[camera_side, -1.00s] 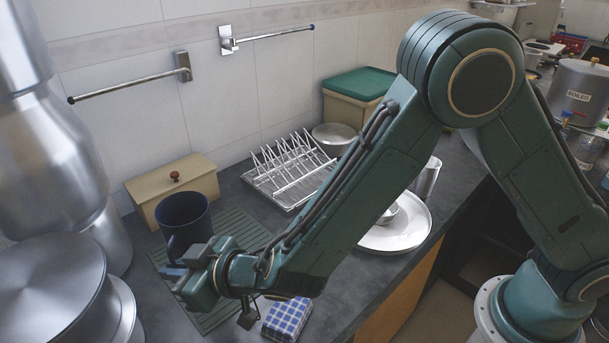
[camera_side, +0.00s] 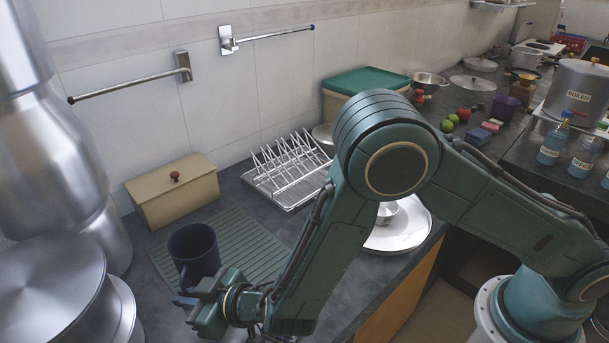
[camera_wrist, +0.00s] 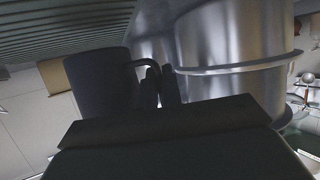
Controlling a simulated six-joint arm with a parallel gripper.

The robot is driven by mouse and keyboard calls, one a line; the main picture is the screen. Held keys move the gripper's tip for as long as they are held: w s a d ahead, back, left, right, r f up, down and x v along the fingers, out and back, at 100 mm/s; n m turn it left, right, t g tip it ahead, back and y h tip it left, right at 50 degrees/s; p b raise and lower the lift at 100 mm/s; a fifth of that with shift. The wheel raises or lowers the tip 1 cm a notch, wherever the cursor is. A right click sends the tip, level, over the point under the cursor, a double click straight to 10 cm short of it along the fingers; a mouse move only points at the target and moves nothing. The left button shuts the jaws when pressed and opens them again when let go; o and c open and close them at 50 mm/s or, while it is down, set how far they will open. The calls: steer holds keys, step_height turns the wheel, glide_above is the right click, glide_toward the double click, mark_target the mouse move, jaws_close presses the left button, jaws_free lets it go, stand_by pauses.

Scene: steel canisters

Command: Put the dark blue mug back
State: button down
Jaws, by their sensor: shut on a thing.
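The dark blue mug (camera_side: 194,248) is upright at the left front of the counter, over the near left part of the green ribbed mat (camera_side: 245,240). My gripper (camera_side: 186,297) is at the mug's near side and is shut on its handle. In the wrist view the mug (camera_wrist: 100,80) shows at the left, its handle between the fingers of my gripper (camera_wrist: 160,88). I cannot tell whether the mug's base touches the mat or counter, as my gripper hides part of it.
Large steel canisters (camera_side: 50,270) stand close at the left. A tan box with a knob (camera_side: 172,190) is behind the mug. A wire dish rack (camera_side: 288,172) and a white plate (camera_side: 402,232) lie to the right. Much of the mat is clear.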

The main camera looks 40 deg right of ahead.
steer(key=shift+f, duration=1.65)
steer(key=shift+f, duration=0.15)
steer(key=c, duration=1.6)
jaws_free()
steer(key=shift+o, duration=0.2)
steer(key=v, duration=1.2)
